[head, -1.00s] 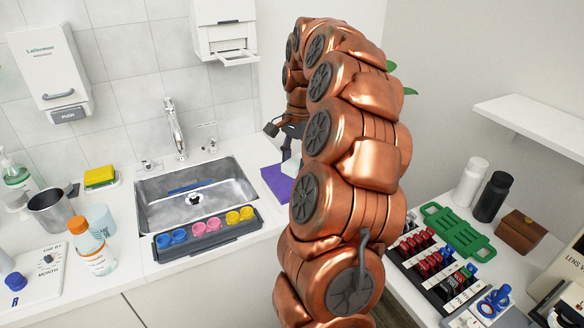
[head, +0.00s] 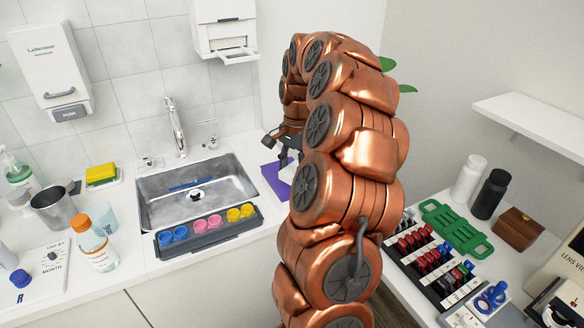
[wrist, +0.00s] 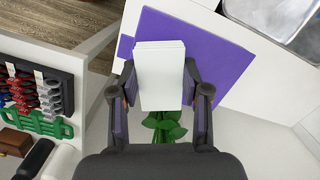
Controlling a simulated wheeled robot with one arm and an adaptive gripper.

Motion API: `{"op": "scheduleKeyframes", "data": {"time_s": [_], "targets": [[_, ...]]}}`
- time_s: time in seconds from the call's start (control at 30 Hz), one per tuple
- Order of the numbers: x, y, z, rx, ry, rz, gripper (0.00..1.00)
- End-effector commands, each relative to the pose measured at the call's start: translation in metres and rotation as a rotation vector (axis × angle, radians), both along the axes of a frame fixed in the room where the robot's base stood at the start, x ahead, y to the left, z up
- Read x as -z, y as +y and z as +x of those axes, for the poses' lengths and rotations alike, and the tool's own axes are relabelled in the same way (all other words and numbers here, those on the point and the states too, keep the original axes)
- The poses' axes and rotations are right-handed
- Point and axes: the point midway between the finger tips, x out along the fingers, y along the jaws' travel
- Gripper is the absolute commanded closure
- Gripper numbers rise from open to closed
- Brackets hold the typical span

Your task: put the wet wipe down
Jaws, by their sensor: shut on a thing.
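My gripper (wrist: 159,78) is shut on the wet wipe (wrist: 160,60), a white, flat-faced rectangular piece between the two dark fingers. In the wrist view the wipe shows in front of a purple mat (wrist: 228,58) on the white counter. Whether it touches the mat or hangs above it I cannot tell. In the head view the mat (head: 270,180) lies right of the sink, partly hidden by my copper arm. My gripper (head: 284,150) shows there only in part, over the mat.
The metal sink (head: 155,200) is left of the mat, with a dark tray of coloured cups (head: 208,238) at its front edge. A green plant (wrist: 165,127) is near my gripper. A side counter at right holds a green rack (head: 455,228) and bottles.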

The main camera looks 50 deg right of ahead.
Motion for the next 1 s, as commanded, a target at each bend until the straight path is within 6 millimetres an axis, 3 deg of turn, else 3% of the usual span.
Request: {"op": "scheduleKeyframes", "data": {"time_s": [0.53,0.57,0.6,0.8,1.0], "targets": [[0.0113,0.0001,0.0002,0.0,0.0,0.0,0.77],[0.0112,0.0,0.0001,0.0,0.0,0.0,0.52],[0.0113,0.0001,0.0001,0.0,0.0,0.0,0.47],[0.0113,0.0001,0.0001,0.0,0.0,0.0,0.29],[0.0113,0.0001,0.0,0.0,0.0,0.0,0.29]]}}
